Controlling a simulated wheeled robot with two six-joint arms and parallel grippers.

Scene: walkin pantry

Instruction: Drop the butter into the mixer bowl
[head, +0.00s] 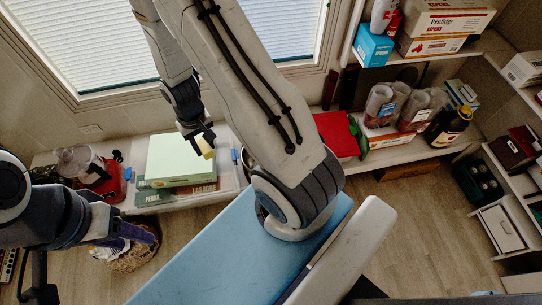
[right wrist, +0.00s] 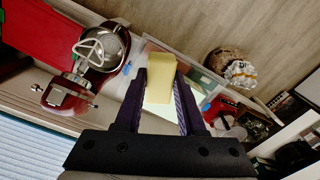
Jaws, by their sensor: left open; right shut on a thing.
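The butter (head: 207,148) is a pale yellow block. My right gripper (head: 203,138) is shut on it and holds it above the counter, near a pale green box. In the right wrist view the butter (right wrist: 160,78) sits between the fingertips. In the head view my right arm hides the mixer. My left gripper (head: 145,232) is open at the lower left, over a brown basket.
The brown basket (head: 135,258) is on the floor.

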